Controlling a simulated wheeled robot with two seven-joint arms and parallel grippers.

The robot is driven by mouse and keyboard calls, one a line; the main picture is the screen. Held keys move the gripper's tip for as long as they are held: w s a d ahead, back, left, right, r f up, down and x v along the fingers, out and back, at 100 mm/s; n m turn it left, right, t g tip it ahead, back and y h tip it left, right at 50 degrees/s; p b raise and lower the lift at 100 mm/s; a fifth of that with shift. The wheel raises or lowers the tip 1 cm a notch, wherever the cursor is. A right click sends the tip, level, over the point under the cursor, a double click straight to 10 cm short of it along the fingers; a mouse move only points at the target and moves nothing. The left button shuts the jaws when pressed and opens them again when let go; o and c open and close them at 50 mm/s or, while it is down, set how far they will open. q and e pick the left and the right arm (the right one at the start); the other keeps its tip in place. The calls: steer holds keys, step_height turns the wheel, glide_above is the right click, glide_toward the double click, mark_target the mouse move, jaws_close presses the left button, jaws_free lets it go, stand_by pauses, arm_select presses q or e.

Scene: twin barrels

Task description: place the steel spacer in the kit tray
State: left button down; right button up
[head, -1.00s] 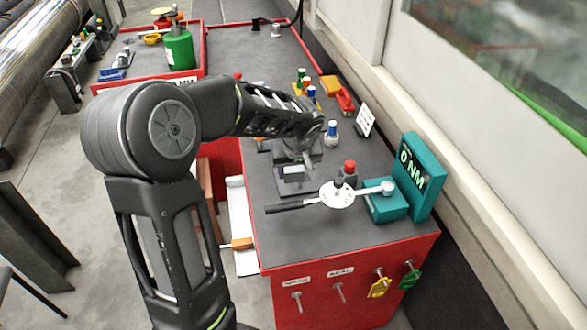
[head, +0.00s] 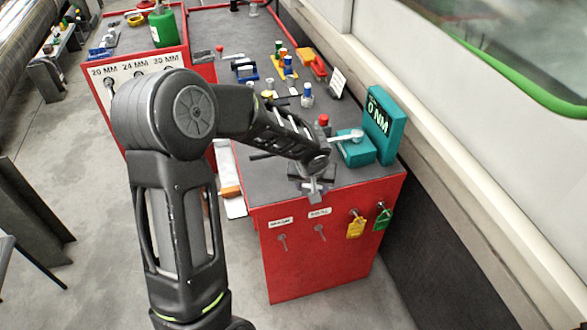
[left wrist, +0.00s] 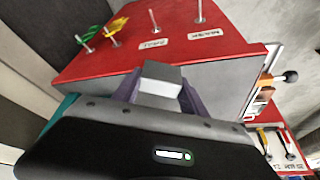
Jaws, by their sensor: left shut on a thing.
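My left gripper (head: 313,192) hangs over the near edge of the grey bench top, left of the teal box. It is shut on a plain grey block, which looks like the steel spacer (left wrist: 160,80). In the left wrist view the block sits between the two fingertips, with the red bench front behind it. In the head view the block is small and hard to separate from the gripper. I cannot tell for sure which holder is the kit tray; a blue holder (head: 245,72) stands farther back on the bench. My right gripper is not in view.
The teal box with a readout (head: 382,125) and a silver-armed tool (head: 345,136) stand at the right. A red-topped part (head: 323,121), a blue-topped part (head: 307,95) and a yellow holder (head: 284,67) stand behind. Yellow (head: 355,226) and green tags (head: 382,219) hang in front.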

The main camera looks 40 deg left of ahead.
arm_select(q)
steer(key=s+d+f+m+h, duration=0.1)
steer(key=d+f+m, duration=0.1)
steer(key=d, duration=0.4)
steer(key=s+d+f+m, duration=0.2)
steer(key=d+f+m, duration=0.1)
steer(key=d+f, duration=0.2)
steer(key=shift+s+d+f+t+h, duration=0.3)
steer(key=shift+d+h, duration=0.1)
steer(key=shift+d, duration=0.5)
